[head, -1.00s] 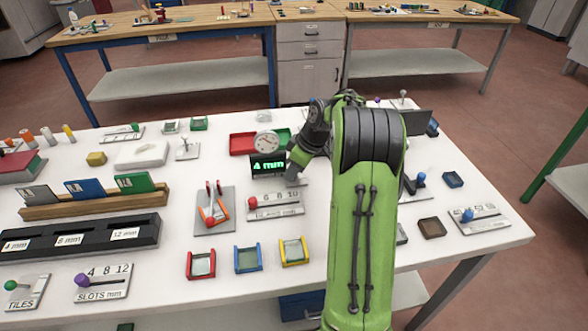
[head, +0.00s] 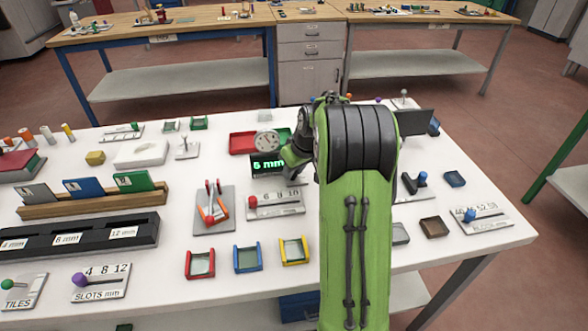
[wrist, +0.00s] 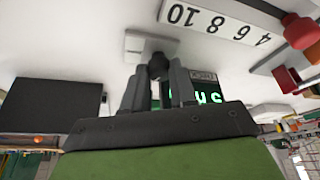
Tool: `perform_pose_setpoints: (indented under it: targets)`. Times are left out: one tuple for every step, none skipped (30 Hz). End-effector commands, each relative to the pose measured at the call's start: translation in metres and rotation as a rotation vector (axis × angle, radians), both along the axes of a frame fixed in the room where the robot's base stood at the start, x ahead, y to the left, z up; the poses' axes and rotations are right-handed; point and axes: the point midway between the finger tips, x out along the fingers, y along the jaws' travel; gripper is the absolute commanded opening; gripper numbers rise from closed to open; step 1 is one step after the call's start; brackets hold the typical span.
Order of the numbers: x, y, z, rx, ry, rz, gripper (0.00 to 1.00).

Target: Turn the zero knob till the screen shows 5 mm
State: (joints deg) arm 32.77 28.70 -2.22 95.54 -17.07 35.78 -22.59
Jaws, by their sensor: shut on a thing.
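The small black screen (head: 267,164) stands at the back middle of the white table and shows "5 mm" in green digits. It also shows upside down in the wrist view (wrist: 196,95), partly behind my fingers. My gripper (head: 291,171) is just right of the screen. In the wrist view my gripper (wrist: 159,78) is shut on the dark zero knob (wrist: 158,66), with one finger on each side of it. The knob sits by a pale block (wrist: 150,45). In the head view my gripper and arm hide the knob.
A dark panel (head: 414,122) is to the right of my arm.

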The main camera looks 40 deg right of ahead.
Motion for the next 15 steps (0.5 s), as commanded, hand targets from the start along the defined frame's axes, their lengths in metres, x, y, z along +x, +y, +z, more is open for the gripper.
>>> perform_pose_setpoints:
  targets:
    - [0.0003,0.0001,0.0004,-0.001,-0.001,-0.011,0.00]
    - [0.0002,0.0002,0.0005,-0.001,-0.002,-0.018,0.00]
    - [0.0003,0.0003,0.0006,0.000,-0.002,-0.025,0.00]
    - [0.0003,0.0004,0.0006,-0.001,-0.001,-0.030,0.00]
    - [0.0003,0.0004,0.0006,0.000,-0.001,-0.034,0.00]
    - [0.0002,0.0004,0.0006,-0.001,-0.001,-0.037,0.00]
    - [0.0002,0.0004,0.0006,0.000,-0.001,-0.038,0.00]
    - [0.0002,0.0003,0.0006,-0.001,-0.001,-0.039,0.00]
    - [0.0002,0.0003,0.0006,-0.001,-0.001,-0.040,0.00]
    - [0.0002,0.0003,0.0006,-0.001,-0.001,-0.040,0.00]
    - [0.0002,0.0003,0.0006,0.000,-0.001,-0.041,0.00]
    - [0.0001,0.0002,0.0007,-0.001,-0.001,-0.040,0.00]
    - [0.0002,0.0002,0.0006,-0.001,-0.001,-0.040,0.00]
    - [0.0001,0.0002,0.0007,-0.001,-0.001,-0.040,0.00]
    - [0.0001,0.0002,0.0007,-0.001,-0.001,-0.040,0.00]
